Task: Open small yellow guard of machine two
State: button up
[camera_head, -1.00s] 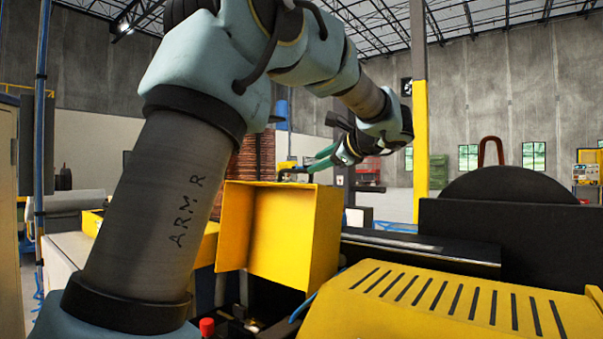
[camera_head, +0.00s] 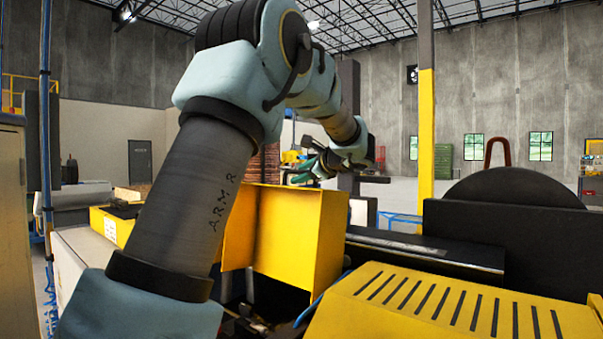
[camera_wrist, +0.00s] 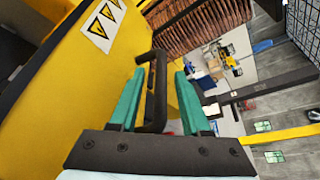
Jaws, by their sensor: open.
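The small yellow guard (camera_head: 300,235) stands as upright folded panels in the middle of the head view. A yellow panel (camera_wrist: 85,75) with warning stickers (camera_wrist: 103,22) fills the left of the wrist view, with a black bar handle (camera_wrist: 157,95) on it. My gripper (camera_wrist: 160,75) is open, its teal fingers on either side of the handle in the picture. I see no grip on the handle, and contact is unclear. In the head view, my gripper (camera_head: 310,168) is above and beyond the guard's top edge, and the handle is hidden.
A slotted yellow cover (camera_head: 450,305) is at the front right, with a dark rounded machine part (camera_head: 510,225) behind it. In the wrist view, a stack of copper-brown tubes (camera_wrist: 205,35) shows past the handle.

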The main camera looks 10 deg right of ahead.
grip_shut()
dwell(1.4)
